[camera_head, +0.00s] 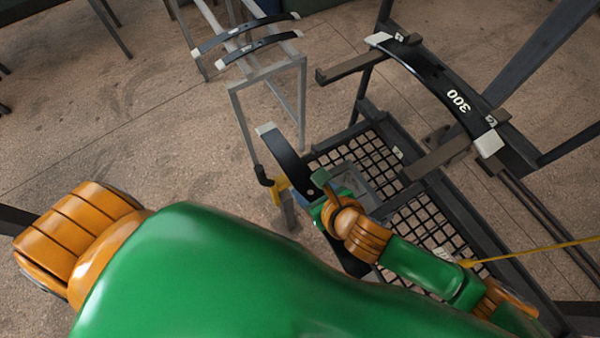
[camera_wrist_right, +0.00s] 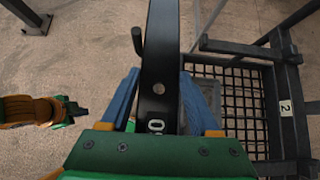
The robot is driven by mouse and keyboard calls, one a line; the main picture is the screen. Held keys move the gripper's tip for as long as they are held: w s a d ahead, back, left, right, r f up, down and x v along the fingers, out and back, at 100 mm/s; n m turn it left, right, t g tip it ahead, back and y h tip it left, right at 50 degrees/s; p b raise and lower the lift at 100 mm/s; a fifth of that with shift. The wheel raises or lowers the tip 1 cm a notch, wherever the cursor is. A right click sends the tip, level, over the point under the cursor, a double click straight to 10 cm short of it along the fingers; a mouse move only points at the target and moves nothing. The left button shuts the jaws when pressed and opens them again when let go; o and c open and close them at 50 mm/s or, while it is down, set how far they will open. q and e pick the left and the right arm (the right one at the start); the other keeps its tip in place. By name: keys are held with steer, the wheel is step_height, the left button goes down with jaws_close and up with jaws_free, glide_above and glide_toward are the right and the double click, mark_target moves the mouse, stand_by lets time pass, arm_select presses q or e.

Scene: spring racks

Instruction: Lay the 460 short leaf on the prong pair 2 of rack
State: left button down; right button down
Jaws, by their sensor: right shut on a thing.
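My right gripper (camera_wrist_right: 160,95) is shut on a dark curved leaf (camera_wrist_right: 160,45), with one blue finger on each side. Only a "0" of its printed number shows, at the gripper's edge. In the head view the leaf (camera_head: 284,158) has a pale end and hangs in the air left of the rack, with my right gripper (camera_head: 322,192) at its lower part. The dark rack (camera_head: 377,125) has a tag "2" (camera_wrist_right: 285,107). Part of my left arm, perhaps its gripper (camera_wrist_right: 72,109), shows far left in the right wrist view; its jaws are unclear.
A black leaf marked 300 (camera_head: 432,75) lies across two brown prongs (camera_head: 350,66) of the rack. A black mesh shelf (camera_head: 425,222) is below. A grey stand (camera_head: 268,72) at the back holds two other leaves (camera_head: 245,36). My green arm link covers the foreground.

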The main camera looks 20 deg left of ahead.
steer(key=w+d+f+b, duration=0.2)
steer(key=w+d+f, duration=0.1)
steer(key=w+d, duration=0.4)
steer(key=shift+w+b, duration=0.3)
steer(key=shift+w, duration=1.1)
steer(key=shift+f, duration=0.1)
